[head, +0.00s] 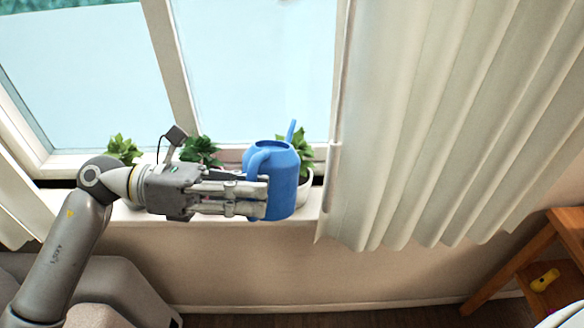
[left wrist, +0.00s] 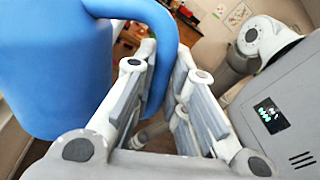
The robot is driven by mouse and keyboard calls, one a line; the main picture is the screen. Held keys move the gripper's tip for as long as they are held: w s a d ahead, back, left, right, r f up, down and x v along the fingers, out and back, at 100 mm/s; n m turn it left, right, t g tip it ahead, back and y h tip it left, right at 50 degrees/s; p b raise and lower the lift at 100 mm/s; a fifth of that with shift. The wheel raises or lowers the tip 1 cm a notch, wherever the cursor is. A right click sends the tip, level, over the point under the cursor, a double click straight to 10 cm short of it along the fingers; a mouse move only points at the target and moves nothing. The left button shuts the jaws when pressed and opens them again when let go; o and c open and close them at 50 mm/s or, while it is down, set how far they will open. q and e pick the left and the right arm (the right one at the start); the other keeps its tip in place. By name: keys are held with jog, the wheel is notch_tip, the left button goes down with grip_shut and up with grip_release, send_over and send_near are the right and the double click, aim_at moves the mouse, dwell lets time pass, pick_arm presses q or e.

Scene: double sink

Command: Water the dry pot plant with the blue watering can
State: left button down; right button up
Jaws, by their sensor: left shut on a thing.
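The blue watering can (head: 284,180) is held up in front of the window sill, about upright, its spout pointing away toward the window. My left gripper (head: 262,196) is shut on its handle. In the left wrist view, the blue handle (left wrist: 157,60) passes between the fingers, and the can's body (left wrist: 45,75) fills the upper left. Three green plants stand along the sill: a left one (head: 123,148), a middle one (head: 201,151) and a right one (head: 306,150), partly hidden behind the can. I cannot tell which plant is dry. My right gripper is not in view.
The window sill (head: 228,213) runs behind my left arm. A pale curtain (head: 420,130) hangs close to the right of the can. A wooden shelf (head: 562,235) with a yellow object (head: 544,280) stands at far right. A grey seat-like shape (head: 125,285) is at lower left.

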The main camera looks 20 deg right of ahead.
pick_arm(q)
jog(key=shift+r+m+h+b, duration=0.25)
jog(key=shift+m+b, duration=0.6)
jog(key=shift+b, duration=1)
jog(key=shift+r+m+h+b, duration=0.2)
jog(key=shift+m+b, duration=0.65)
jog(key=shift+b, duration=1)
jog(key=shift+r+m+b, duration=0.15)
jog(key=shift+m+b, duration=0.15)
jog(key=shift+b, duration=0.1)
jog(key=shift+r+b, duration=0.3)
jog(key=shift+r, duration=0.1)
jog(key=shift+s, duration=0.1)
